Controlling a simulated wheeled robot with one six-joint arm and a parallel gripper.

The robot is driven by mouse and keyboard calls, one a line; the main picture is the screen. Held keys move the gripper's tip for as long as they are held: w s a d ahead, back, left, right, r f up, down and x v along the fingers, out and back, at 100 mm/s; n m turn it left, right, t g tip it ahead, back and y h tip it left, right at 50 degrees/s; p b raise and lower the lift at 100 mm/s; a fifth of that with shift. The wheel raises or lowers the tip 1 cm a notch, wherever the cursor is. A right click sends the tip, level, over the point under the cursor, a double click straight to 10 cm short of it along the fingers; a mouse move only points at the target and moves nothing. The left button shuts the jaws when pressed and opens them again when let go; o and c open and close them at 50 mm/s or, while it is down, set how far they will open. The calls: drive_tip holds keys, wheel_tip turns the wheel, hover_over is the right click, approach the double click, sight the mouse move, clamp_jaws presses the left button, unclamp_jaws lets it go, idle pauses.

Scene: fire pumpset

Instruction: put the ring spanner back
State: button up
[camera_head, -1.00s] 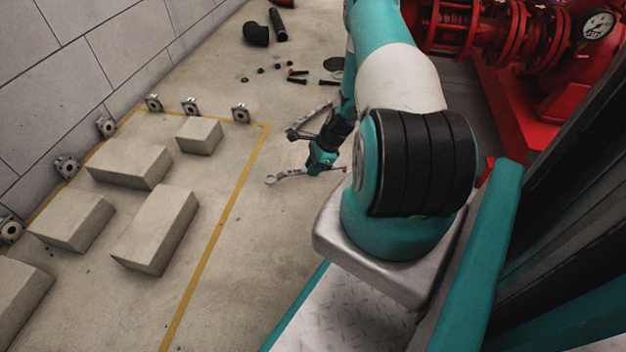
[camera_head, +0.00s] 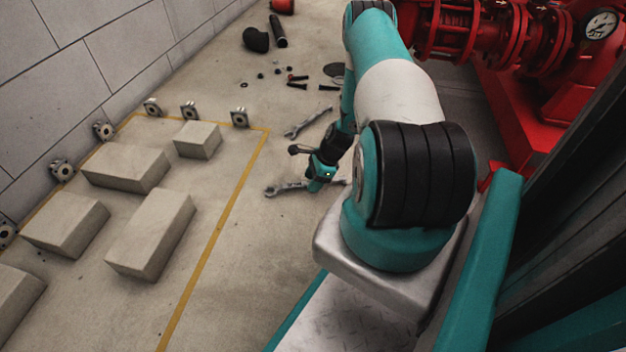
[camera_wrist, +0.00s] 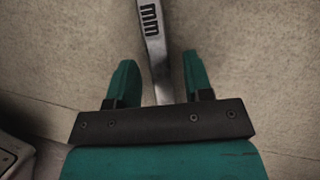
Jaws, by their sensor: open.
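Two metal spanners lie on the concrete floor. The nearer spanner (camera_head: 288,187) lies beneath my gripper (camera_head: 314,188), its right part partly hidden by my arm. The farther spanner (camera_head: 307,122) lies clear, a short way behind. I cannot tell from here which one is the ring spanner. In the wrist view my gripper (camera_wrist: 159,68) is open, with one teal finger on each side of a grey spanner handle (camera_wrist: 152,38) marked "mm". The handle passes between the fingers and under the dark gripper bar. Neither finger visibly touches it.
Several concrete blocks (camera_head: 150,235) stand left, inside a yellow floor line (camera_head: 222,225). Flanges line the grey wall. Bolts and small parts (camera_head: 297,86) and black pipe pieces (camera_head: 256,40) lie behind. Red pump piping (camera_head: 470,30) stands right.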

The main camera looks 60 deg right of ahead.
drive_tip(key=p+v, duration=0.7)
drive_tip(key=v, duration=0.5)
drive_tip(key=shift+r, duration=0.25)
drive_tip(key=w+a+r+n, duration=0.7)
drive_tip(key=w+r, duration=0.2)
drive_tip(key=r, duration=0.3)
drive_tip(key=w+a+r+n+g, duration=0.2)
drive_tip(key=a+r+n, duration=0.8)
drive_tip(key=a+r, duration=0.7)
drive_tip(key=s+a+r+n, duration=0.3)
drive_tip(key=a, duration=0.2)
drive_tip(key=s+a+r+n, duration=0.3)
drive_tip(key=a+n, duration=0.1)
drive_tip(key=a, duration=0.2)
drive_tip(key=s+a+r+n, duration=0.3)
drive_tip(key=s+a+n, duration=0.1)
drive_tip(key=s, duration=0.3)
drive_tip(key=s+a+r+n+g, duration=0.1)
drive_tip(key=s+a+r+n, duration=0.2)
drive_tip(key=s+a+n, duration=0.2)
drive_tip(key=s+n, duration=0.1)
drive_tip(key=s, duration=0.2)
drive_tip(key=shift+r+g+y, duration=0.25)
drive_tip(key=shift+g+y, duration=0.05)
drive_tip(key=shift+w, duration=0.1)
